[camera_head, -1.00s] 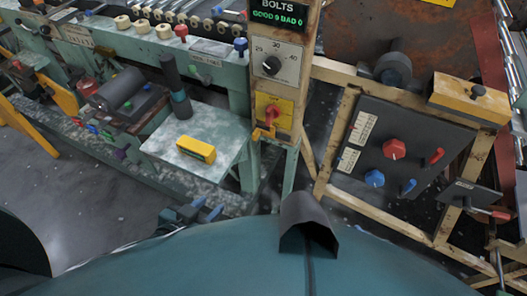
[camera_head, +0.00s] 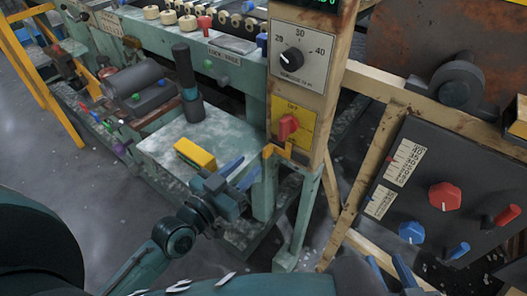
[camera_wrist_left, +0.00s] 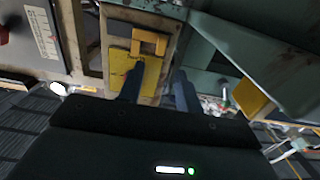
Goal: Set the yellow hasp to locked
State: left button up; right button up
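The yellow hasp (camera_head: 277,152) is a small yellow bracket at the lower edge of the yellow plate (camera_head: 306,123) on the post. A red knob (camera_head: 288,127) sits on that plate. My left gripper (camera_head: 239,173) is open and empty, to the left of and slightly below the hasp, apart from it in the head view. In the left wrist view the hasp (camera_wrist_left: 150,42) lies beyond the open fingers (camera_wrist_left: 160,82), and one finger overlaps the plate. My right gripper (camera_head: 390,268) shows two spread fingers at the bottom edge, with nothing between them.
A yellow block (camera_head: 194,153) lies on the pale green shelf (camera_head: 165,143), beside a dark upright handle (camera_head: 187,85). A black dial (camera_head: 292,60) is above the plate. A dark panel with red and blue knobs (camera_head: 444,196) stands at right.

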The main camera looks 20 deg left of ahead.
aim_at(264, 151)
pick_arm(q)
jog(key=x, duration=0.7)
jog(key=shift+f, duration=0.1)
grip_shut()
dwell(0.4)
